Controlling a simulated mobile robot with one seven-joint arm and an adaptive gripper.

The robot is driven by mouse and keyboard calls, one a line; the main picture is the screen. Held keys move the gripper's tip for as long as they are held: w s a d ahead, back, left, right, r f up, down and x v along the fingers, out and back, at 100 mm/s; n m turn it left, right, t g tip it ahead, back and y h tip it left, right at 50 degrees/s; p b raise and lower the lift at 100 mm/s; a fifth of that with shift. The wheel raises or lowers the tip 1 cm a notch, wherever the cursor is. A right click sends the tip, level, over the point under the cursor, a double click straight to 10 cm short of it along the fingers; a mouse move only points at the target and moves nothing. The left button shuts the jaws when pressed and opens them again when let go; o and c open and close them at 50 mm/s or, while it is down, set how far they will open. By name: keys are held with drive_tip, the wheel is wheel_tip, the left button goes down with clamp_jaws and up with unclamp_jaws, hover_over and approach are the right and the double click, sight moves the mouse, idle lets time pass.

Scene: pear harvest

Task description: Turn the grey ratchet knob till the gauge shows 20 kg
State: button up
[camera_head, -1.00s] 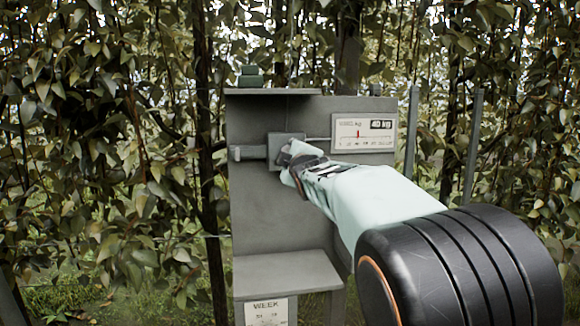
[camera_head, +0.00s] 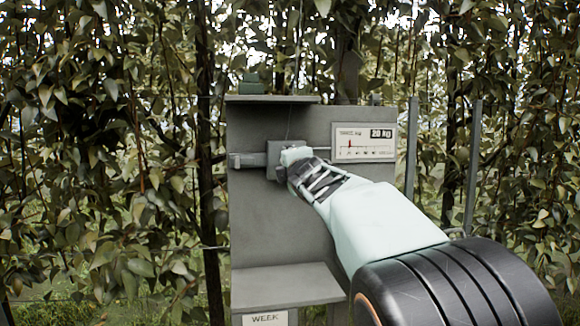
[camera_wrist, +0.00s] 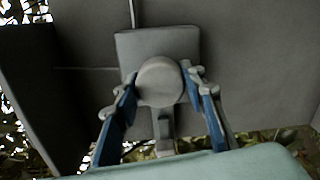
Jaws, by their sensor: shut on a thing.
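The grey ratchet knob (camera_wrist: 160,82) is a round disc in front of a grey block (camera_wrist: 165,45) in the wrist view. My gripper (camera_wrist: 162,85) has its two blue-and-grey fingers on either side of it and is shut on it. In the head view my gripper (camera_head: 288,172) covers the knob at the block on the grey panel. The gauge (camera_head: 364,141) is a pale plate at the panel's upper right. Its black label reads 20 kg, and its red pointer (camera_head: 349,143) stands left of the middle of the scale.
The grey panel (camera_head: 260,225) has a top ledge (camera_head: 272,99) and a lower shelf (camera_head: 285,287) with a WEEK sign (camera_head: 265,319) below. A green block (camera_head: 252,84) sits on the ledge. Posts (camera_head: 411,150) and leafy trees stand around.

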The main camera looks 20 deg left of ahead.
drive_tip(key=shift+r, duration=0.1)
drive_tip(key=o, duration=1.2)
drive_tip(key=shift+c, duration=0.2)
drive_tip(key=shift+s, duration=0.1)
drive_tip(key=v, duration=1.1)
drive_tip(key=shift+s+d, duration=0.25)
drive_tip(key=shift+s, duration=0.05)
